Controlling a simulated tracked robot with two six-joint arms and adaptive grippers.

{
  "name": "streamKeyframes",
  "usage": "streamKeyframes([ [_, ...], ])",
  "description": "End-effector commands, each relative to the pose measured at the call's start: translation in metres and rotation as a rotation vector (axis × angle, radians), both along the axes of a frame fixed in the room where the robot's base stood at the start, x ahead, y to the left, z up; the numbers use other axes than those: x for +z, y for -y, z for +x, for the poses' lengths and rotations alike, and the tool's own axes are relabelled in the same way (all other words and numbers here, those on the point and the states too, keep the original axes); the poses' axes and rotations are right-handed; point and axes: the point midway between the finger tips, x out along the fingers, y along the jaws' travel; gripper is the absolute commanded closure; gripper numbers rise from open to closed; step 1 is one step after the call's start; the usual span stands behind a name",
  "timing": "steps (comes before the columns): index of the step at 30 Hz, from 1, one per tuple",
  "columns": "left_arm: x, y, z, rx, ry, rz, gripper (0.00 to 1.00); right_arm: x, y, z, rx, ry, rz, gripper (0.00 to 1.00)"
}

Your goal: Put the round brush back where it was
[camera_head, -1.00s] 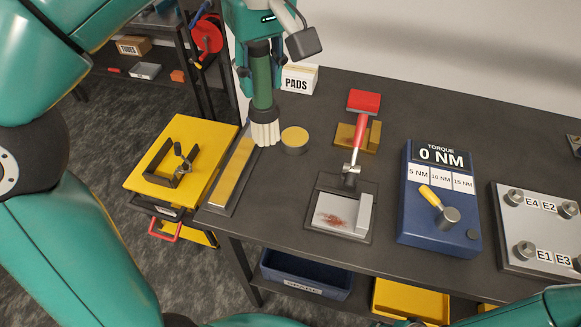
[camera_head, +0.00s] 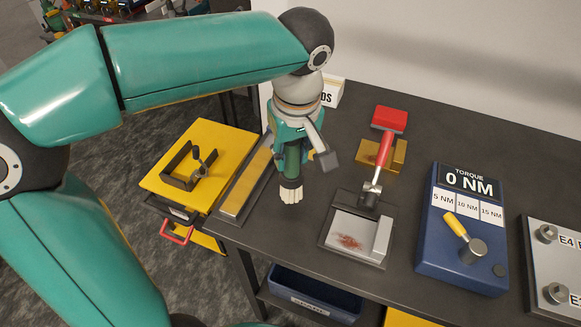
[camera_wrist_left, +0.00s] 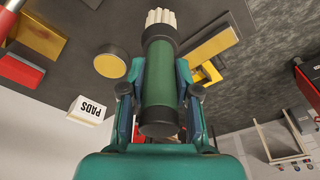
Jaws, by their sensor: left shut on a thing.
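The round brush has a green handle (camera_head: 292,160) and pale bristles (camera_head: 290,194). My left gripper (camera_head: 291,147) is shut on the handle and holds the brush upright, bristles down, over the bench between the yellow bar and the stained plate. I cannot tell whether the bristles touch the bench. In the left wrist view the brush (camera_wrist_left: 159,88) lies between the fingers, bristles away from me. My right gripper is not in view.
A yellow bar (camera_head: 247,182) on a dark base lies left of the brush. To the right are a metal plate with a reddish stain (camera_head: 347,241), a red-handled tool (camera_head: 386,145) and a blue torque box (camera_head: 462,235). A PADS box (camera_head: 333,92) stands behind.

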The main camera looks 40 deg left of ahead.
Motion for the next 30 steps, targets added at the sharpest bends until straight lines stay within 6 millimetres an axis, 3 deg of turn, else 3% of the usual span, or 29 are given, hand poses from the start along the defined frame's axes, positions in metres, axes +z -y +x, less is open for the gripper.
streamKeyframes([
  [10, -0.037, 0.0, -0.001, 0.0, -0.004, 0.001, 1.0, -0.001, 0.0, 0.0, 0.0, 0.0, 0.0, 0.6],
  [22, -0.044, 0.0, 0.0, -0.001, 0.0, 0.0, 1.0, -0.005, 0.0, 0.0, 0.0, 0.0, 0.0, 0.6],
  [23, -0.042, 0.0, 0.0, -0.001, 0.0, 0.0, 0.64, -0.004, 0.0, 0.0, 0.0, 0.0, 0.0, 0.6],
  [27, -0.042, 0.0, 0.0, -0.002, 0.0, 0.0, 0.44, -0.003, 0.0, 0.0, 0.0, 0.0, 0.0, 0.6],
  [30, -0.042, 0.001, 0.0, -0.002, -0.001, 0.001, 0.44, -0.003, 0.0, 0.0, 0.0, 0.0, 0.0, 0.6],
])
